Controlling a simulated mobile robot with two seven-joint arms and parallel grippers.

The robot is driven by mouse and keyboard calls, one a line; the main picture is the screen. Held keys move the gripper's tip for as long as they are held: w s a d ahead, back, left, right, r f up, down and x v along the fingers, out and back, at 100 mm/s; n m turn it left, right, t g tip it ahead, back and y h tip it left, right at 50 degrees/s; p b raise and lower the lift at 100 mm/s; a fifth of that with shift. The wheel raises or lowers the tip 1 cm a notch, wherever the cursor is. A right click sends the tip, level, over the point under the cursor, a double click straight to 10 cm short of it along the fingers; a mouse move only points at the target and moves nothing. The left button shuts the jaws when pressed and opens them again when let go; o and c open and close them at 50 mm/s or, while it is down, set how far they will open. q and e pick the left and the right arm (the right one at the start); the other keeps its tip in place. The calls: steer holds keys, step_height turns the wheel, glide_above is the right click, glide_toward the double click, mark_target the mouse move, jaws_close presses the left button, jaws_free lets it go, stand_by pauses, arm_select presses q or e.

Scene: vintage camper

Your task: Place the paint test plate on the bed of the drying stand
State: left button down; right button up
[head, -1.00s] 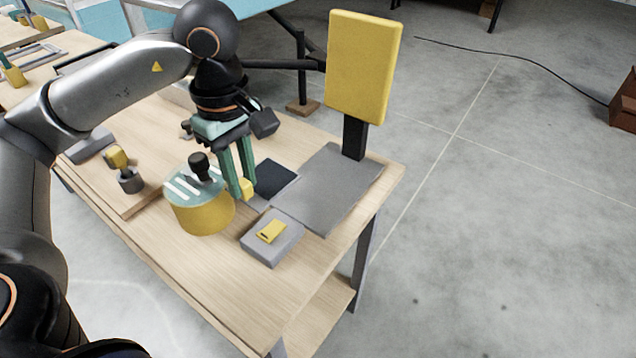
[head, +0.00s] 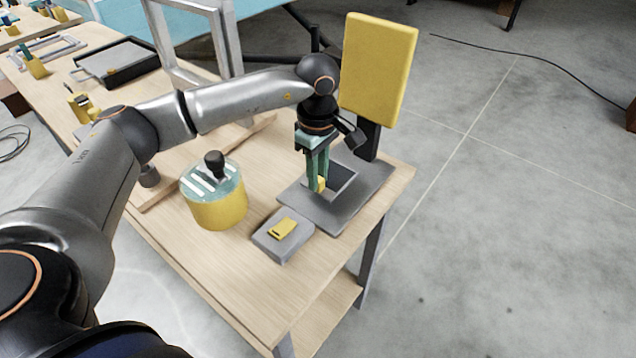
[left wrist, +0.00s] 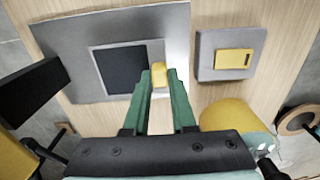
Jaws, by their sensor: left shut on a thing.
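The paint test plate is a dark square with a light border (head: 345,178) and a yellow grip block (head: 321,184) at one edge. My left gripper (head: 317,187) is shut on that block. The drying stand has a flat grey bed (head: 347,212) and an upright yellow panel (head: 378,70) on a dark post. The plate is over the bed, within its outline. In the left wrist view the plate (left wrist: 124,68) lies flat over the grey bed (left wrist: 65,40), with the yellow block (left wrist: 159,74) between the fingertips (left wrist: 160,84). I cannot tell whether plate and bed touch. My right gripper is not visible.
A grey box with a yellow tag (head: 283,230) stands close to the bed's near corner. A yellow drum with a teal striped top and black knob (head: 219,208) stands left of it. A grey frame (head: 223,45) and black tray (head: 130,65) are farther back.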

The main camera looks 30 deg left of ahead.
arm_select(q)
steer(key=shift+f+p, duration=0.3)
steer(key=shift+f, duration=1.3)
steer(key=shift+f, duration=0.1)
steer(key=shift+f, duration=0.15)
steer(key=c, duration=0.7)
jaws_free()
steer(key=shift+c, duration=0.2)
step_height(320, 180, up, 13)
steer(key=shift+f+b, duration=0.2)
steer(key=shift+b, duration=0.2)
